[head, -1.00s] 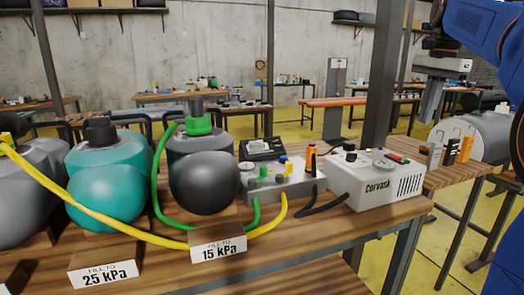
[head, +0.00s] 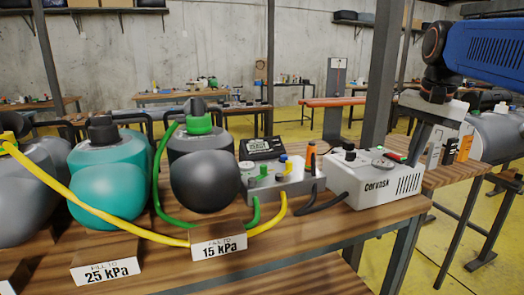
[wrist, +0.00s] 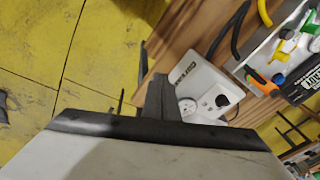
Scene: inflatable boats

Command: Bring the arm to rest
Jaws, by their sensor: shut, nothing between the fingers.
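My gripper (head: 416,157) hangs from the blue arm at the right of the head view, fingers pointing down. It is shut and empty. Its fingers appear in front of the right end of the white Corvask pump box (head: 375,187); whether they touch it I cannot tell. In the wrist view my gripper's dark fingers (wrist: 158,88) are together, and the pump box (wrist: 205,85) lies just beyond them, partly hidden.
A grey valve block (head: 283,180) with a yellow and a green hose stands left of the pump. A post (head: 382,75) rises behind the pump.

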